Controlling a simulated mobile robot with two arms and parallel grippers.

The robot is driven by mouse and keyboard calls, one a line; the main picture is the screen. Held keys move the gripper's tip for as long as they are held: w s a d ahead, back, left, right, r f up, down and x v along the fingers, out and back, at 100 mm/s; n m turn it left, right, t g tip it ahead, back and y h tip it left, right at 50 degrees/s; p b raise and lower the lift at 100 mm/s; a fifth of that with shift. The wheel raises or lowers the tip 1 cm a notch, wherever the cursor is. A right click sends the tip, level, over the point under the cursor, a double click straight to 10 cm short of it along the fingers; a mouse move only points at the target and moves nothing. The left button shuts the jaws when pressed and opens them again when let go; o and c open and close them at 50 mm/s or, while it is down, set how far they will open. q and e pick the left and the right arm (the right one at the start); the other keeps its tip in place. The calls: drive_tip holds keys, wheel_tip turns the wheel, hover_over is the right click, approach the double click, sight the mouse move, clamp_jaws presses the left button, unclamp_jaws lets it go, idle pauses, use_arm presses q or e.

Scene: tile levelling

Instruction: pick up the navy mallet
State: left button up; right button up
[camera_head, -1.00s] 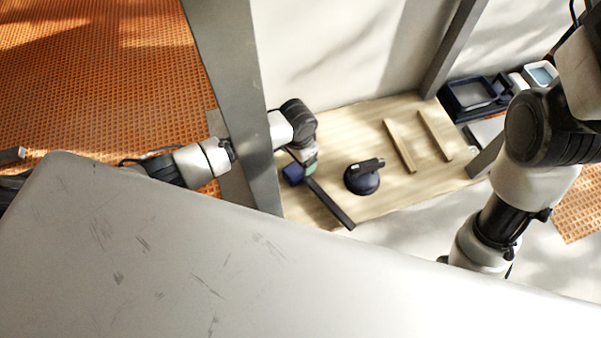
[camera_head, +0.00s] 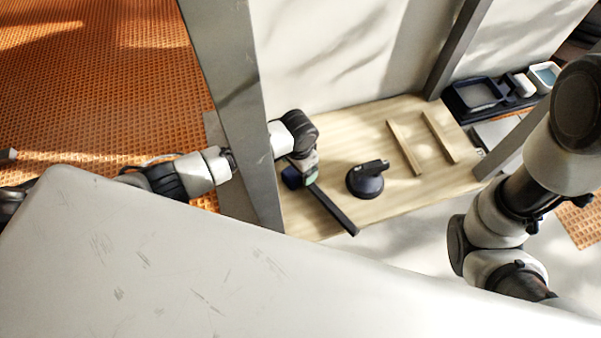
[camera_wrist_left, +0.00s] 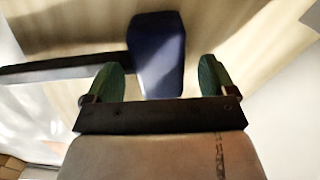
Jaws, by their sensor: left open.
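The navy mallet lies on the pale wooden board. In the left wrist view its blue head (camera_wrist_left: 157,45) is between and just beyond my two green fingertips, with a gap on each side. Its dark handle (camera_wrist_left: 60,69) runs off to the left there. In the head view the handle (camera_head: 334,211) points to the lower right, and the head (camera_head: 291,178) is partly hidden by my gripper. My left gripper (camera_head: 304,179) is open over the mallet head; it also shows in the left wrist view (camera_wrist_left: 157,75). My right arm is in the head view, but its gripper is not seen.
A black suction-cup tool (camera_head: 366,181) stands on the board (camera_head: 400,205) right of the mallet. Two wooden strips (camera_head: 404,148) lie farther right. A grey post (camera_head: 236,110) stands close by my left arm. A dark tray (camera_head: 478,94) is at the right.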

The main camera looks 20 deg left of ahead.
use_arm(q)
drive_tip(key=shift+c, duration=0.4)
drive_tip(key=c, duration=1.2)
